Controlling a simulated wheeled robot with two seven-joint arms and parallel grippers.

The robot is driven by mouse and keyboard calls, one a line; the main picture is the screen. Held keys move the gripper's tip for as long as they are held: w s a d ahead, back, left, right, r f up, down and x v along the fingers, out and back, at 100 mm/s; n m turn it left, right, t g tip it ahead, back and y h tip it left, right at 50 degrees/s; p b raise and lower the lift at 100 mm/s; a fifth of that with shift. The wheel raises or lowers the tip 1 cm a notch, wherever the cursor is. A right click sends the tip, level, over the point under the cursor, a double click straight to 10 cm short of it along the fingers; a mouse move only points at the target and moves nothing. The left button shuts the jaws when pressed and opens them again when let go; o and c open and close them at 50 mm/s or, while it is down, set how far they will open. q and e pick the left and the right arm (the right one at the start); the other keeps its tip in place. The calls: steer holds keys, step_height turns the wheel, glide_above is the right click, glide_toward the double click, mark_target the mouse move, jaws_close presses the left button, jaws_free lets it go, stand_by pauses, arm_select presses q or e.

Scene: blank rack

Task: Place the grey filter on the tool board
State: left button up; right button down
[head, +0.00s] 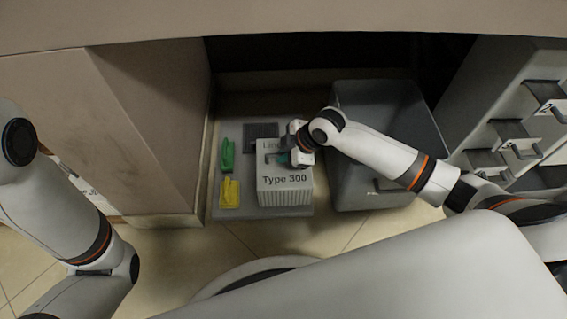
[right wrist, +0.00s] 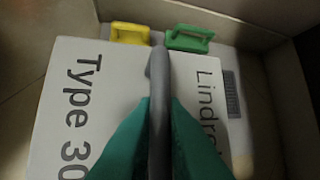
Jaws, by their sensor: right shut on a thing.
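The filter (head: 285,197) is a pale box with a ribbed front, marked "Type 300", and a grey handle on top. It is over the grey tool board (head: 226,209) on the floor; I cannot tell whether it rests on it or hangs just above. My right gripper (head: 285,158) is shut on the grey handle from above. In the right wrist view, the green fingers (right wrist: 158,112) pinch the handle, with the filter's lettered top (right wrist: 62,95) below. The filter hides much of the board. My left arm shows at the left, but its gripper is not in view.
A yellow-handled piece (head: 229,193) and a green-handled piece (head: 227,155) stand left of the filter. A dark grille (head: 261,130) is behind it. A large grey bin (head: 375,197) is close at the right. A cabinet wall (head: 165,130) bounds the left.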

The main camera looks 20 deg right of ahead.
mark_target(283, 168)
step_height(283, 168, down, 4)
steer(key=shift+r+b, duration=0.25)
steer(key=shift+b, duration=1)
steer(key=shift+r, duration=0.15)
steer(key=c, duration=1.9)
jaws_free()
steer(key=shift+f, duration=0.2)
steer(key=o, duration=0.4)
